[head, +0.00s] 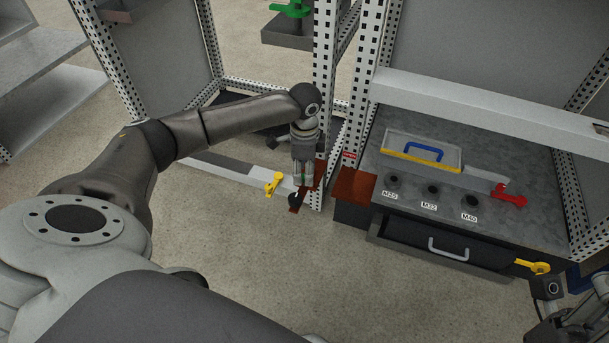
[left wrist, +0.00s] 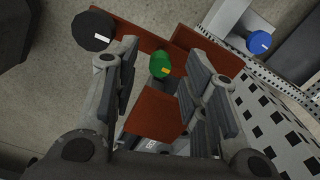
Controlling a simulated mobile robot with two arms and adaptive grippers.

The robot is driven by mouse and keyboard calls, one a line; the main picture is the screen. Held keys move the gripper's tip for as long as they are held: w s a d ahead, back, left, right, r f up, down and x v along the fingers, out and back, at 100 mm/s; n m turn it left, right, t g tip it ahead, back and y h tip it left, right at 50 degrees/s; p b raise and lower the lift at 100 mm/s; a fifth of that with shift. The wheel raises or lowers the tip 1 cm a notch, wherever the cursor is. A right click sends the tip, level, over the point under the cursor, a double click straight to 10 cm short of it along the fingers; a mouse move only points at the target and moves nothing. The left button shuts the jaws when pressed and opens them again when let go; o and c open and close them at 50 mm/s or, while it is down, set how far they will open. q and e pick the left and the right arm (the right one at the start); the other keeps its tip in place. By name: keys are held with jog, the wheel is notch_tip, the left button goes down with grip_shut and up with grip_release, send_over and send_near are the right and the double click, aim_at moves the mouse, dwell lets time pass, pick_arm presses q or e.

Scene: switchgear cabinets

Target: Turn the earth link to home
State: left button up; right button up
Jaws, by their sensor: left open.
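My left gripper (head: 303,183) points down by the cabinet's front post, over the copper bars. In the left wrist view its fingers (left wrist: 164,62) are spread, one on each side of a green knob (left wrist: 160,66) with a yellow mark, and I see a gap on both sides. Copper-brown bars (left wrist: 158,116) lie below and around the knob. A black round knob (left wrist: 93,30) with a white mark sits by the end of one bar, left of the fingers; it shows in the head view too (head: 294,199). Which part is the earth link is not labelled.
A yellow handle (head: 273,183) stands just left of my left gripper. The perforated post (head: 324,90) is close behind it. On the right are a bench with a toolbox (head: 421,151), a red handle (head: 510,195) and a drawer (head: 448,250). The floor in front is clear.

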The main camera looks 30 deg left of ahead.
pick_arm(q)
jog(key=shift+f, duration=0.7)
grip_shut()
